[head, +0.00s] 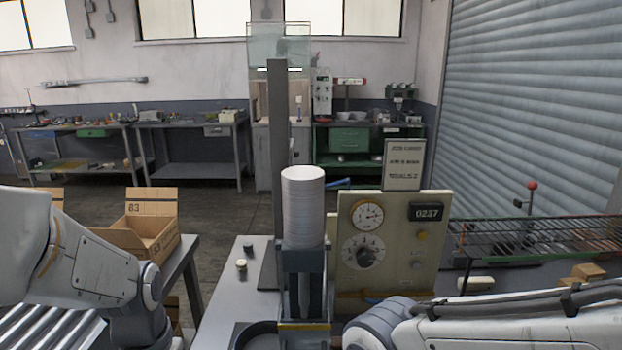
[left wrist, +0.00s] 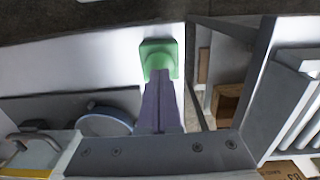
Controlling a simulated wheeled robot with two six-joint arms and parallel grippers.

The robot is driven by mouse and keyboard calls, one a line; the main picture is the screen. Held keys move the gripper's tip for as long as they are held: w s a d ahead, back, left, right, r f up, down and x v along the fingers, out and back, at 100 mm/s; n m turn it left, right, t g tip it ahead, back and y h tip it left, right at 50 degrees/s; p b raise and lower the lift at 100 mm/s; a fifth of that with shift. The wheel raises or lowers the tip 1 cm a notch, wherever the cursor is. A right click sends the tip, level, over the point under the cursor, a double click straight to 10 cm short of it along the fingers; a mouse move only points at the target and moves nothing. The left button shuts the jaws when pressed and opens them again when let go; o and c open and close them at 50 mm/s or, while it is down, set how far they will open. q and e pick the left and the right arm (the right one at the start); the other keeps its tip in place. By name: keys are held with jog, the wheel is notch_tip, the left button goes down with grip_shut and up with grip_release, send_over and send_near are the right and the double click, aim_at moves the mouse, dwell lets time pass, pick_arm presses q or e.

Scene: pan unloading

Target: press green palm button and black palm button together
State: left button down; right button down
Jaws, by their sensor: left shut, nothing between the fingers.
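The green palm button (left wrist: 157,57) shows in the left wrist view, a green cap on a green square base near the edge of a pale surface. My left gripper (left wrist: 158,76) is shut and empty. Its fingertips overlap the button's near side in the picture; I cannot tell whether they touch it. In the head view my left arm comes in from the left, but its gripper is below the picture. My right arm crosses the lower right, and its gripper is not in view. I cannot make out the black palm button in either view.
A machine with a stacked white column (head: 303,207) stands mid-table, beside a gauge panel (head: 390,240). Two small knobs, one dark (head: 248,247) and one cream (head: 241,265), sit on the pale tabletop (head: 222,300). A cardboard box (head: 150,235) is at left, a wire rack (head: 530,238) at right.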

pick_arm(q)
jog(key=shift+f+b, duration=0.5)
jog(key=shift+f, duration=0.25)
pick_arm(e)
jog(key=shift+f, duration=0.5)
pick_arm(q)
jog(key=shift+r+p, duration=0.35)
jog(key=shift+p, duration=0.1)
pick_arm(e)
jog(key=shift+r, duration=0.45)
jog(key=w+d+m, duration=0.2)
jog(key=w+d, duration=0.1)
jog(key=d, duration=0.3)
jog(key=w+d+r+m, duration=0.1)
jog(key=w+d+m, duration=0.1)
jog(key=d, duration=0.4)
jog(key=w+d+r+m+h, duration=0.1)
jog(key=w+d+m, duration=0.2)
jog(key=w+d, duration=0.2)
jog(key=shift+d+r, duration=0.1)
jog(key=shift+d, duration=0.4)
jog(key=shift+f, duration=2.8)
